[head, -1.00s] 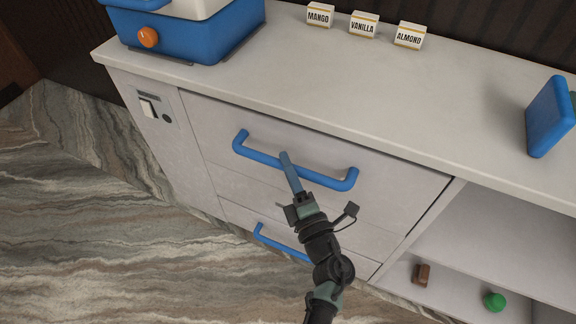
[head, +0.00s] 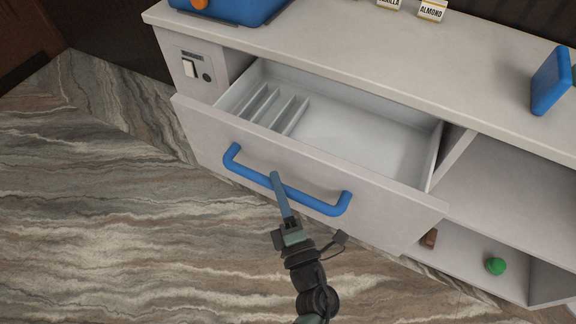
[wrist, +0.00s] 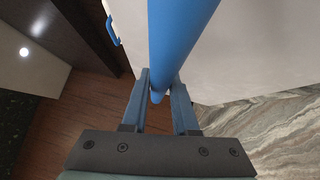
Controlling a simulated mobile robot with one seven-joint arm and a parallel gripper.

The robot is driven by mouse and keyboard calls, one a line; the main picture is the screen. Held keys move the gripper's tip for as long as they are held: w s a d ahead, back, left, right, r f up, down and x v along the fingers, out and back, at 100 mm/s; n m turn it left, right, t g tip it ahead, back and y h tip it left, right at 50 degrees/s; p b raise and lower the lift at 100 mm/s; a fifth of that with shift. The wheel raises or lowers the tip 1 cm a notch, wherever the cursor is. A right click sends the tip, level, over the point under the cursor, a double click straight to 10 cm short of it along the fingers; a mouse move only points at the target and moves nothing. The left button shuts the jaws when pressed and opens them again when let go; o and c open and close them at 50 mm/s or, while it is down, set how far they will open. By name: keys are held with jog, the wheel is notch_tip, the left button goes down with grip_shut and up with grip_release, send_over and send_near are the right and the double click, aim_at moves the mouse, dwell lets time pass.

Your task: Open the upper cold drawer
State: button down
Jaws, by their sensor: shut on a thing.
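The upper cold drawer (head: 290,157) stands pulled well out from the counter in the head view, its inside showing. Its blue bar handle (head: 325,207) runs across the front. My gripper (head: 276,180) is at the middle of this handle, shut on it. In the wrist view, the handle (wrist: 178,40) passes between the two fingers of my gripper (wrist: 160,90). The drawer is pale inside, with several thin dividers (head: 275,108) at its left end and a bare floor on the right. The lower drawer is hidden behind the open one in the head view.
The counter top (head: 400,75) holds a blue appliance (head: 240,8), small flavour label blocks (head: 432,10) and a blue upright object (head: 550,80). An open shelf at right holds a brown block (head: 429,238) and a green round item (head: 496,266). The marbled floor (head: 110,200) is clear.

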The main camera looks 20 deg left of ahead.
jog(key=s, duration=0.8)
jog(key=shift+s+p, duration=0.35)
jog(key=shift+p, duration=0.05)
jog(key=shift+a, duration=0.1)
jog(key=c, duration=0.7)
grip_release()
jog(key=v, duration=1.3)
jog(key=shift+f, duration=0.1)
